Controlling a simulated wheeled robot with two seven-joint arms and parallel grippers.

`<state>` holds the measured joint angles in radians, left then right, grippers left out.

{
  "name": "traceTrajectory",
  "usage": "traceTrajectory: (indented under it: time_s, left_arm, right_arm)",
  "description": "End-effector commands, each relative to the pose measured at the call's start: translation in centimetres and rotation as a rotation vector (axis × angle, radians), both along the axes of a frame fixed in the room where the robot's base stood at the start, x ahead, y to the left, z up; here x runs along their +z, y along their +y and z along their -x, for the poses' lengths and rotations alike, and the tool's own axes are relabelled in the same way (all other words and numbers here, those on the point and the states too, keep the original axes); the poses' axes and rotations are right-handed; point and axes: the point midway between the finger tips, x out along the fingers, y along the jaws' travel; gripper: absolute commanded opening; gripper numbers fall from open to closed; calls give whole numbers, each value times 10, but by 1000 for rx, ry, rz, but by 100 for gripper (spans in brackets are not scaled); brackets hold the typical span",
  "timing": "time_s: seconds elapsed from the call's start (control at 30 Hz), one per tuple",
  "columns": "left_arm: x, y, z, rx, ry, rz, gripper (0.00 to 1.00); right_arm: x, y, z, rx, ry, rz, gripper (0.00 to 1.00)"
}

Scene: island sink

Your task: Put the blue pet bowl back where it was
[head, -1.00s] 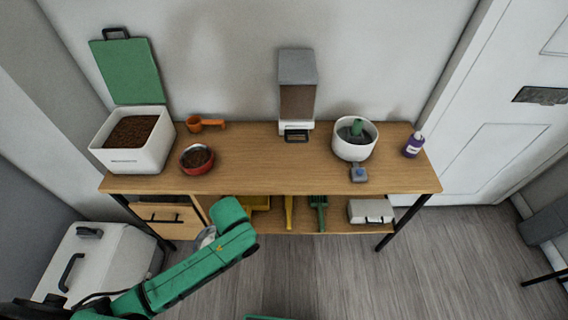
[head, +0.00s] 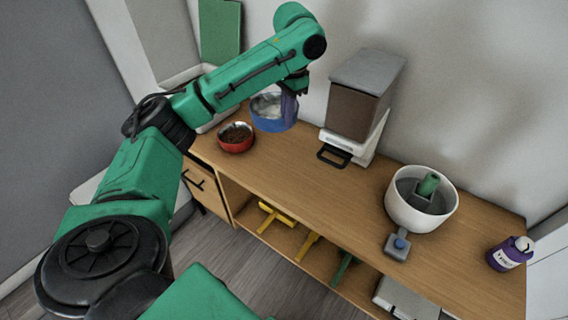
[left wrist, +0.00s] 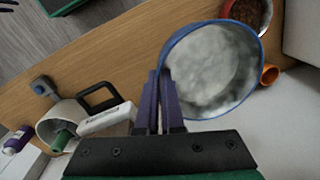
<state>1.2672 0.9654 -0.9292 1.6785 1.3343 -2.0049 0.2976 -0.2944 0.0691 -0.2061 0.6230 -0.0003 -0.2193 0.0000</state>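The blue pet bowl (head: 268,122) is upright at the back left of the wooden table, beside the red bowl of kibble (head: 236,143). Its blue rim and pale, cloudy inside (left wrist: 212,70) show in the left wrist view. My left gripper (head: 290,100) reaches over from the left, and its purple fingers (left wrist: 161,85) pinch the bowl's near wall at the rim. I cannot tell whether the bowl's base touches the table.
The food dispenser (head: 355,105) stands right of the bowl. A white pot (head: 400,212), a grey brush-like tool (head: 397,246) and a purple bottle (head: 508,254) are further right. An orange scoop (left wrist: 270,74) lies behind the bowl. The table's front middle is clear.

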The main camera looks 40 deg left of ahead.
Motion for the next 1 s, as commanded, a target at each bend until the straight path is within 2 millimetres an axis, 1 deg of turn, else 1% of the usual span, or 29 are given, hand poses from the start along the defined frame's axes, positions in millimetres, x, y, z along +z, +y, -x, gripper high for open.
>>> traceTrajectory:
  time_s: [0.1, 0.13, 0.17, 0.3, 0.4, 0.43, 0.57, 0.7, 0.77, 0.83, 1.0]
  left_arm:
    - [-34, 0, 2, -1, 7, 0, 0]
    - [-40, 1, 2, 1, 7, -2, 0]
    - [-50, 1, 2, 1, 8, -2, 0]
    - [-96, 0, 2, 0, 6, -2, 0]
    - [-127, 0, 1, 0, 4, -1, 0]
    - [-134, 0, 1, 0, 4, -1, 0]
    - [-155, 0, 1, 0, 1, -1, 0]
    - [-183, 0, 1, 0, 2, -2, 0]
    - [-191, 0, 1, 0, 1, -1, 0]
    - [-195, 0, 1, 1, -1, -1, 0]
    - [-195, 0, 1, 0, -1, -1, 0]
  right_arm:
    - [-14, -6, 2, -2, 3, 8, 50]
    - [-10, -7, 3, -3, 5, 9, 50]
    - [-9, -8, 5, -3, 8, 11, 50]
    - [-10, -11, 10, -5, 15, 15, 50]
    - [-11, -11, 9, -5, 15, 16, 50]
    - [-11, -11, 9, -5, 14, 16, 50]
    - [-12, -11, 8, -5, 13, 16, 50]
    - [-13, -11, 7, -4, 11, 15, 50]
    - [-13, -11, 7, -4, 11, 15, 50]
    - [-13, -11, 7, -3, 11, 14, 50]
    - [-13, -10, 6, -2, 9, 14, 50]
